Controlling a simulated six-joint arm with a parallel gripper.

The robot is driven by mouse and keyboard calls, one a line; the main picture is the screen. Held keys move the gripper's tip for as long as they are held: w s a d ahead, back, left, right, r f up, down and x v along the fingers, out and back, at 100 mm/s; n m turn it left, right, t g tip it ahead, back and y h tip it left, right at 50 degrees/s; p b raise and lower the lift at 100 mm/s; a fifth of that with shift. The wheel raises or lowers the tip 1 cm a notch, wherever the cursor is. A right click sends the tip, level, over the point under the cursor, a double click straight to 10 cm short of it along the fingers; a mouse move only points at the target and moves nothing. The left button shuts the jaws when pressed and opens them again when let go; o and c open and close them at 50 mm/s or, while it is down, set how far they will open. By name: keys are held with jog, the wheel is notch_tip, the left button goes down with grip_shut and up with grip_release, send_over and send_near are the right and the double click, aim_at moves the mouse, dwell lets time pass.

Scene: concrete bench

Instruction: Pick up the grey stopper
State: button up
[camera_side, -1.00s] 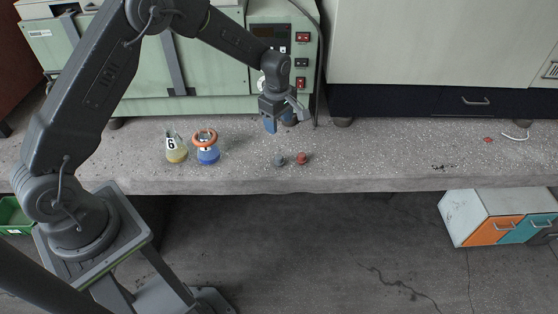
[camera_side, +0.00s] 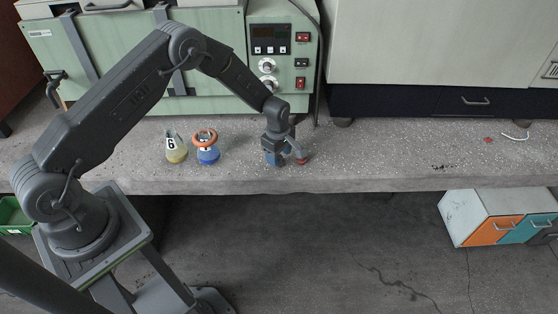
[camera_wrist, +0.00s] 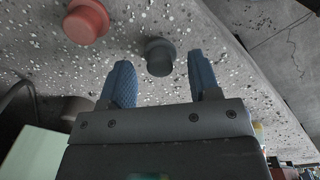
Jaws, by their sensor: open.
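The grey stopper (camera_wrist: 160,57) stands on the speckled concrete bench. In the wrist view it shows between and slightly beyond the tips of my two blue fingers, with a gap on each side. In the side view my gripper hides it. My gripper (camera_side: 277,160) is open and empty, pointing down low over the bench near its front edge. Its spread fingers also show in the wrist view (camera_wrist: 161,63). Whether the fingertips are level with the stopper cannot be told.
A red stopper (camera_side: 304,160) stands close to the right of my gripper; it also shows in the wrist view (camera_wrist: 86,21). A green machine (camera_side: 281,50) stands behind. The bench right is mostly clear.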

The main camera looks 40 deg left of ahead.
jog(key=shift+f, duration=0.5)
jog(key=c, duration=1)
jog(key=shift+r, duration=0.1)
